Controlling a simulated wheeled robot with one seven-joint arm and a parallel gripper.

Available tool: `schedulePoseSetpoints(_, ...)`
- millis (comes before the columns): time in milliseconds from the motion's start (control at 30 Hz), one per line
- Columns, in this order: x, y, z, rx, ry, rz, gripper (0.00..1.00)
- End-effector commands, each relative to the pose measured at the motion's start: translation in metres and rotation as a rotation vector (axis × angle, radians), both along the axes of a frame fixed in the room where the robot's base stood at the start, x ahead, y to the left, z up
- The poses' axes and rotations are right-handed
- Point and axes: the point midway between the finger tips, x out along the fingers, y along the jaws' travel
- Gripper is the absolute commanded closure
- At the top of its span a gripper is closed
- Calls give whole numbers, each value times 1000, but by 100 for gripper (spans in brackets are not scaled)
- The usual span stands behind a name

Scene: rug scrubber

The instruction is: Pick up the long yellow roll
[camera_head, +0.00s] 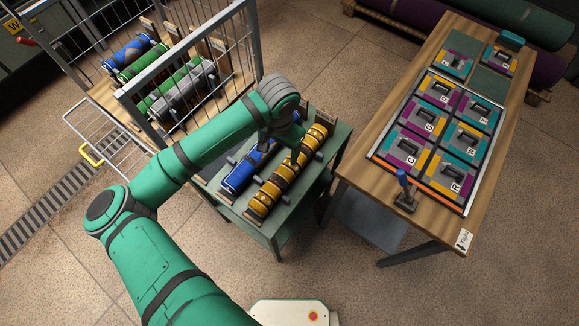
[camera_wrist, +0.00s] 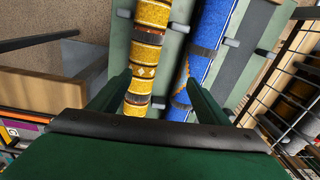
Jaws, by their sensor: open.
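The long yellow roll (camera_head: 284,176), patterned with dark bands, lies on a small green stand (camera_head: 277,232). It also shows in the wrist view (camera_wrist: 148,42), running between my fingers close to the left one. A shorter blue roll (camera_head: 240,174) lies parallel beside it on the stand. In the wrist view the blue roll (camera_wrist: 207,38) runs close to my right finger. My gripper (camera_wrist: 157,84) is open and empty, above the two rolls. In the head view my arm's end hides the far part of the blue roll.
A wire cage cart (camera_head: 190,55) with several rolls, green, blue and grey, stands to the left. A wooden table (camera_head: 470,50) with a tray of coloured handled blocks stands to the right. Large rolls (camera_head: 480,22) lie behind it.

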Motion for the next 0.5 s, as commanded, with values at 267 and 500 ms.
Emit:
schedulePoseSetpoints(267,-4,-29,-4,-26,62,-92,30)
schedulePoseSetpoints(500,-5,-29,-36,-26,64,-89,30)
